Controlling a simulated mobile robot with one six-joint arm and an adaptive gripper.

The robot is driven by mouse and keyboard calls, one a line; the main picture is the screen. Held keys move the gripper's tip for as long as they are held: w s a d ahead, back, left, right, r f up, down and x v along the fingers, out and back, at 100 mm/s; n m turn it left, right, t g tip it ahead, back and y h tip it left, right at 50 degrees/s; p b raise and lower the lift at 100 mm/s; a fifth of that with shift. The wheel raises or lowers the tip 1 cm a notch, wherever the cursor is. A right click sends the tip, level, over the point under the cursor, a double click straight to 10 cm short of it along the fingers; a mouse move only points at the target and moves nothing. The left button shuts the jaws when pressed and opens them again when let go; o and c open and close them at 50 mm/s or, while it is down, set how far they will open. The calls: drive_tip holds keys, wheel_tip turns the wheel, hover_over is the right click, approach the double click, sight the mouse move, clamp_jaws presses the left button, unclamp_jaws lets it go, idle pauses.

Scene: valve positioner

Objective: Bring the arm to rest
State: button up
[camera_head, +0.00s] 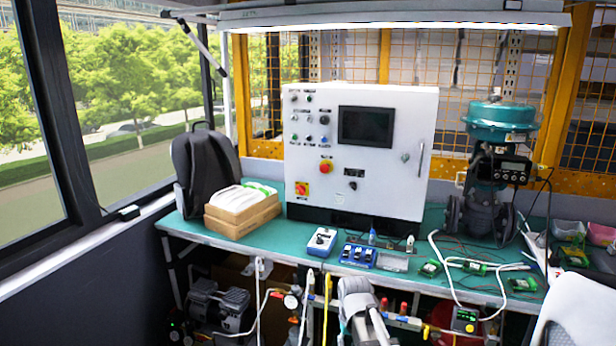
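A grey jointed part (358,305), which looks like the end of my arm with my gripper, shows at the bottom middle, in front of the bench's front edge. Its lower end is cut off by the picture edge. I cannot make out its fingertips or whether they are apart. Nothing is clearly seen held in it. It appears apart from the things on the bench top.
A green bench (265,247) carries a white control cabinet (385,180), a teal-topped valve (502,122), a box (240,215), a backpack (205,165), a blue device (357,254) and small circuit boards with loose cables. Hoses and a compressor (218,305) sit below. A white shape (582,308) fills the lower right.

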drive_tip(key=s+d+f+b, duration=0.35)
drive_tip(key=s+d, duration=0.25)
drive_tip(key=s, duration=0.4)
wheel_tip(320, 180, up, 16)
drive_tip(key=p, duration=1.7)
drive_tip(key=shift+w+a+r+m, duration=0.15)
drive_tip(key=shift+w+r+m, duration=0.05)
drive_tip(key=shift+w+m, duration=0.1)
drive_tip(key=shift+w+a, duration=0.1)
idle(1.9)
drive_tip(key=w+a+f+b, duration=0.1)
drive_tip(key=w+a, duration=0.6)
drive_tip(key=w, duration=0.6)
drive_tip(key=w+a+f+n+b, duration=0.1)
drive_tip(key=w+a, duration=0.6)
drive_tip(key=w, duration=0.7)
drive_tip(key=w+a+f+n+b, duration=0.1)
drive_tip(key=w+a, duration=0.6)
drive_tip(key=w, duration=0.6)
drive_tip(key=shift+w+a, duration=0.2)
drive_tip(key=shift+a, duration=0.1)
drive_tip(key=shift+f, duration=0.25)
